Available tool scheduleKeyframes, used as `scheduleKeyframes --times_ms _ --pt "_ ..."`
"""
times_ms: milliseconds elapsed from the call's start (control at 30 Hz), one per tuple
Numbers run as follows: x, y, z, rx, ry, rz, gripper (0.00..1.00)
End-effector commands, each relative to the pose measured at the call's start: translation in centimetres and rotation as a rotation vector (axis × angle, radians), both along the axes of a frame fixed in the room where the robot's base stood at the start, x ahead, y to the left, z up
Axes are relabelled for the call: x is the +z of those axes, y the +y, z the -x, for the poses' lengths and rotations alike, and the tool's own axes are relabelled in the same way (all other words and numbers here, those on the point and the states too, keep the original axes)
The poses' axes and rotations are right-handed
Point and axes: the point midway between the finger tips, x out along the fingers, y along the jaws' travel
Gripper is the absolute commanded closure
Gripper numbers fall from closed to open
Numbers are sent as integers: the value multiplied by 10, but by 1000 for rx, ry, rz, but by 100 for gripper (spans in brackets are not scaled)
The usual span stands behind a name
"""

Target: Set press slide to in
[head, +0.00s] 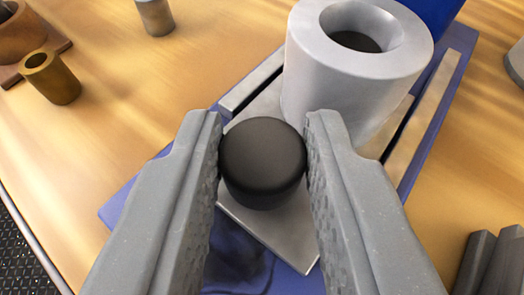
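The press slide (269,232) is a flat silver plate on a blue base (124,205) with pale side rails. A black round knob (262,160) stands up on the slide's near part. A large silver hollow cylinder (348,85) stands behind the knob, toward the far end of the base. My gripper (263,140) has one grey finger on each side of the knob, and both fingertips appear to touch its sides.
A brass tube (50,77) and a grey cylinder (155,16) stand on the wooden surface at the far left. Dark grey bars (490,262) lie at the lower right.

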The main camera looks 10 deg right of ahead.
Motion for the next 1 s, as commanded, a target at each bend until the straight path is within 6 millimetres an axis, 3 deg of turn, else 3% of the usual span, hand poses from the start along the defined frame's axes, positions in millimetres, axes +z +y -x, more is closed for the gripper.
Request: scheduleKeyframes --times_ms 267,633,933,967,1000 --pt "1 -2 -3 1 0 -1 100" --pt "2 -29 -25 3 -3 0 100" --pt "2 -32 -26 0 -7 2 100" --pt "2 -32 -26 0 -7 2 67" --pt "2 -32 -26 0 -7 1 66"
